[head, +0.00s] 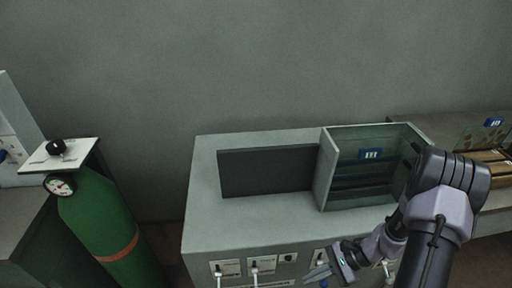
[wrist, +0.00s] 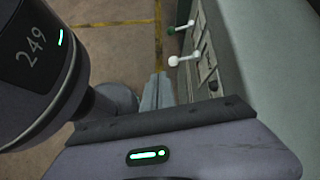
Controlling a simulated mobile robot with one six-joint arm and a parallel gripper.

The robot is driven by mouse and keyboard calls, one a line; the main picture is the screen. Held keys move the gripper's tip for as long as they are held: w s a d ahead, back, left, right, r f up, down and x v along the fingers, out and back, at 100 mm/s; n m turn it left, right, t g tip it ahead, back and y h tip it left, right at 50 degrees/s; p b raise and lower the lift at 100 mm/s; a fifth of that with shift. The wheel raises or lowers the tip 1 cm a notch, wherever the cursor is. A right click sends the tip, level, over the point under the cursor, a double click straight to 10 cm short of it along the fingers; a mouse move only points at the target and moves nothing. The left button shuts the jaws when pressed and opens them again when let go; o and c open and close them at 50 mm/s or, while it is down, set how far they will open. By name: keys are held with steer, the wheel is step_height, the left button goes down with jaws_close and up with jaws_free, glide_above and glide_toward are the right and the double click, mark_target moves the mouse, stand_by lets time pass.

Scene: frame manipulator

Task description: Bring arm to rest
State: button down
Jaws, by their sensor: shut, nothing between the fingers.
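My gripper (head: 318,274) is in the lower middle of the head view, in front of the pale bench's front face. My arm reaches it from the lower right with a bent elbow. In the wrist view the gripper's two fingers (wrist: 158,90) lie side by side, shut with nothing between them. The fingers point down along the bench front, over the floor. Whether the gripper touches the bench front cannot be told.
The bench (head: 215,215) carries a dark panel (head: 265,171) and a glass-walled box (head: 327,175). A green gas cylinder (head: 98,220) stands at the left. Brown floor (wrist: 110,45) is open below.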

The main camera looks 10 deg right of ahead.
steer(key=w+a+r+n+h, duration=0.1)
steer(key=a+r+n+h, duration=0.2)
steer(key=r, duration=0.7)
steer(key=a+r+n+h, duration=0.2)
steer(key=a+r+n, duration=0.1)
steer(key=r, duration=0.7)
steer(key=s+a+r+n+t+h, duration=0.1)
steer(key=s+a+r+n+t, duration=0.1)
steer(key=s+r, duration=0.3)
steer(key=s+a+r+n+t+h, duration=0.2)
steer(key=s+a+r+n+t, duration=0.1)
steer(key=r, duration=0.6)
steer(key=shift+s+a+n+t, duration=0.3)
steer(key=shift+s+a, duration=0.1)
steer(key=shift+s, duration=0.5)
